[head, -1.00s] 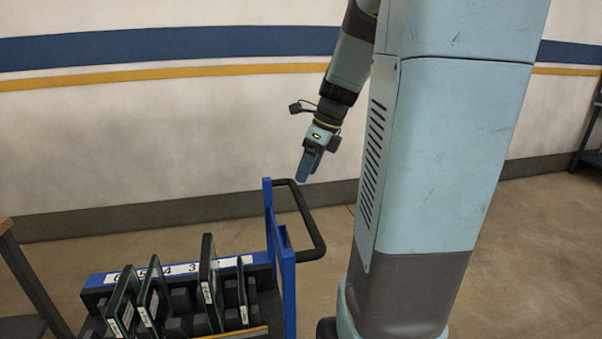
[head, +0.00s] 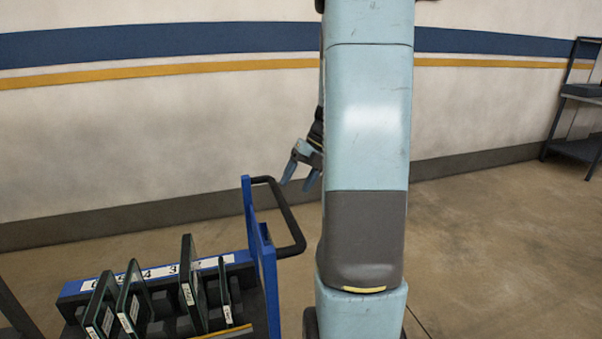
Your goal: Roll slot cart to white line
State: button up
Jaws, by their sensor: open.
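The slot cart (head: 75,288) stands at the lower left, with a blue frame, a white numbered strip and several dark panels (head: 130,298) upright in its slots. Its black handle (head: 288,215) loops out from the blue end posts on the right. My gripper (head: 298,184) is open and empty, fingers pointing down, just above and right of the handle's top in the picture. I cannot tell whether it touches the handle. My own column hides part of the arm. The white line is not visible on the floor.
A dark shelf rack (head: 575,130) stands at the far right by the wall. A dark table leg (head: 18,312) shows at the lower left edge. The floor (head: 490,250) to the right of my column is clear.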

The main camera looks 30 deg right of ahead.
aim_at(286, 203)
jog(key=shift+x, duration=4.5)
grip_shut()
jog(key=w+a, duration=0.3)
jog(key=a, duration=1)
jog(key=shift+w+a, duration=0.25)
jog(key=shift+w, duration=0.15)
dwell(0.7)
